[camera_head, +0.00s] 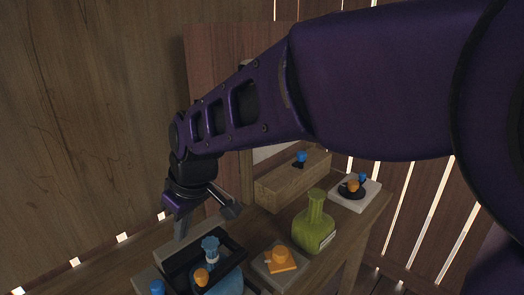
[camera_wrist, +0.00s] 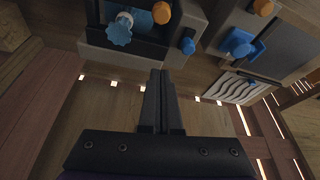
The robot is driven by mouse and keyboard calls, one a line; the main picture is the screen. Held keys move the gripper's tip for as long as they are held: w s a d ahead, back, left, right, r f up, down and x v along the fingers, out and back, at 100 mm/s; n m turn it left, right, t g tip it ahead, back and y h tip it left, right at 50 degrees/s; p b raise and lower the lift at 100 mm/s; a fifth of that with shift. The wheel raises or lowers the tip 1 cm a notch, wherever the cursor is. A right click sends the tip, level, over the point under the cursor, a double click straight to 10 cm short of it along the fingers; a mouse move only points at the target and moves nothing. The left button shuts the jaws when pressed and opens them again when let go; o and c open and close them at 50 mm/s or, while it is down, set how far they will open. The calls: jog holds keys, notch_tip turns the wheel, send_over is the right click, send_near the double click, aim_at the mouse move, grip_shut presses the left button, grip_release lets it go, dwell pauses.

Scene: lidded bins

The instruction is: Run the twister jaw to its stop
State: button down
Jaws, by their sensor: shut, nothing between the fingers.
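No part is marked as the twister jaw, and I cannot tell for sure which one it is. A dark-framed fixture (camera_head: 176,276) stands at the bottom of the head view, with a blue lobed knob (camera_head: 210,246), an orange knob (camera_head: 201,277) and a blue knob (camera_head: 157,287). In the wrist view the same lobed knob (camera_wrist: 118,32) appears at the upper left, with the orange knob (camera_wrist: 161,12) and blue knob (camera_wrist: 188,46) to its right. My gripper (camera_head: 181,232) is shut and empty beside the fixture; its fingertips (camera_wrist: 160,74) touch nothing that I can make out.
A wooden box (camera_head: 290,182) and a white plate with a black disc (camera_head: 366,194) are farther back. A grey wavy panel (camera_wrist: 243,87) is at the right.

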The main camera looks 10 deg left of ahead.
jog(key=b+x, duration=0.3)
jog(key=x, duration=0.8)
jog(key=shift+d+f+b, duration=0.1)
jog(key=shift+f+b, duration=0.05)
jog(key=shift+b, duration=0.25)
jog(key=shift+s+d+r, duration=0.15)
jog(key=shift+s+d, duration=0.1)
jog(key=shift+d, duration=0.4)
jog(key=shift+s+d+r, duration=0.15)
jog(key=shift+s+d, duration=0.15)
jog(key=shift+d, duration=0.3)
jog(key=shift+s+d+r, duration=0.2)
jog(key=shift+s+d, duration=0.05)
jog(key=shift+d, duration=0.4)
jog(key=shift+d+f+n, duration=0.1)
jog(key=shift+n, duration=0.2)
